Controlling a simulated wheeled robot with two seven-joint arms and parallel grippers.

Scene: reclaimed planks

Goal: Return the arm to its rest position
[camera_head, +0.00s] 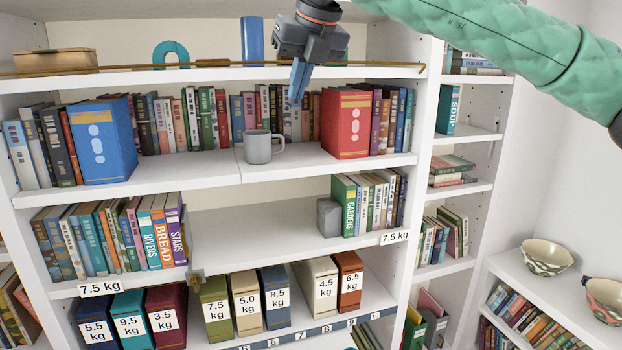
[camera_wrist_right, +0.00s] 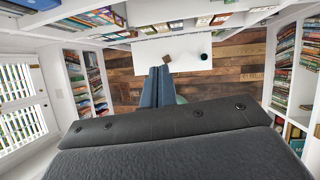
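My right arm, in a green quilted sleeve, comes in from the top right of the head view. Its dark gripper (camera_head: 299,82) points down in front of the upper bookshelf, with its blue fingers close together. In the right wrist view the two blue fingers (camera_wrist_right: 158,86) lie side by side with nothing seen between them, so the gripper is shut and empty. A grey mug (camera_head: 262,147) stands on the shelf below and left of the fingers, apart from them. My left gripper is not in view.
A brass rail (camera_head: 200,66) runs along the upper shelf close to the right gripper. A red box file (camera_head: 346,124) and a blue one (camera_head: 102,143) stand among books. Weight-labelled binders (camera_head: 245,302) fill the lower shelf. Bowls (camera_head: 545,257) sit at right.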

